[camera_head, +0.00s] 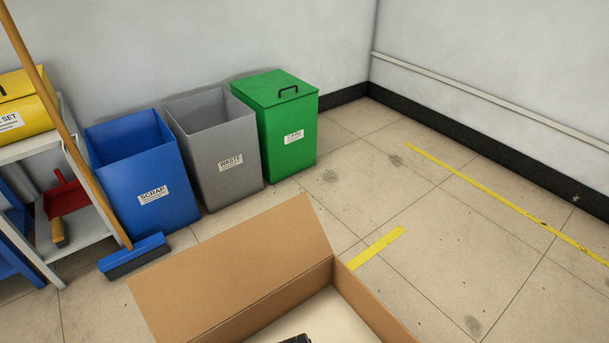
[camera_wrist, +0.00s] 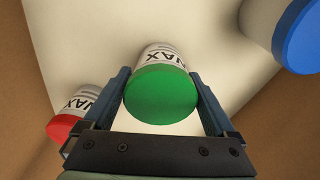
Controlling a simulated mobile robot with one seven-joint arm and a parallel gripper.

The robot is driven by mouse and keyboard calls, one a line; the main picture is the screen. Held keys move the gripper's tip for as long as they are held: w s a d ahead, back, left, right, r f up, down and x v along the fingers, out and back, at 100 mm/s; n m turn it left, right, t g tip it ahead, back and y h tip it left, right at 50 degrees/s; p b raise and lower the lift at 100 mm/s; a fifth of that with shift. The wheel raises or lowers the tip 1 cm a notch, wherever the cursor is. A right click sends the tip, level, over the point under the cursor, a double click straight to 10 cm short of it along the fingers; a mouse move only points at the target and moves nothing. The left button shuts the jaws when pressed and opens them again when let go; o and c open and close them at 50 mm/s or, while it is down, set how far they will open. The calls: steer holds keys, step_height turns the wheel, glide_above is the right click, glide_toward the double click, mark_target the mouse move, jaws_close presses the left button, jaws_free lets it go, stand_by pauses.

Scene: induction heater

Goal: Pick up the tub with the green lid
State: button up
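The tub with the green lid (camera_wrist: 161,92) is in the middle of the wrist view, with part of its white label showing. My gripper (camera_wrist: 162,75) is open, with one finger on each side of this tub. I cannot tell whether the fingers touch it. A tub with a red lid (camera_wrist: 62,127) is at the left, partly hidden behind the gripper. A tub with a blue lid (camera_wrist: 297,40) is at the upper right, cut by the frame edge. The head view shows no tubs.
The tubs are in an open cardboard box (camera_head: 240,270), whose brown walls (camera_wrist: 40,70) flank them. In the head view, a blue scrap bin (camera_head: 145,175), a grey waste bin (camera_head: 215,150) and a green lidded bin (camera_head: 285,125) stand by the wall. A broom (camera_head: 135,255) leans at left.

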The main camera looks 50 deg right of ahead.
steer(key=c, duration=1.3)
step_height(320, 180, up, 10)
steer(key=p, duration=0.5)
steer(key=shift+r, duration=0.1)
step_height(320, 180, up, 7)
steer(key=p, duration=0.7)
steer(key=w+a+r+n+t+y+b, duration=0.1)
steer(key=w+a+r+n+b, duration=0.2)
steer(key=w+a+n, duration=0.6)
steer(key=w+a+r+n+b, duration=0.35)
steer(key=w+a+n, duration=0.25)
steer(key=a+n, duration=0.45)
steer(key=shift+m, duration=0.55)
steer(key=s+r+p, duration=0.2)
steer(key=r+p, duration=0.7)
steer(key=p, duration=0.1)
steer(key=s+a+r+p, duration=0.1)
steer(key=s+r+p, duration=0.2)
steer(key=r+p, duration=0.7)
steer(key=s+r+p, duration=0.2)
steer(key=r+p, duration=0.7)
steer(key=p, duration=0.3)
steer(key=shift+s+a+r, duration=0.15)
steer(key=shift+a+r, duration=0.15)
steer(key=shift+r, duration=0.05)
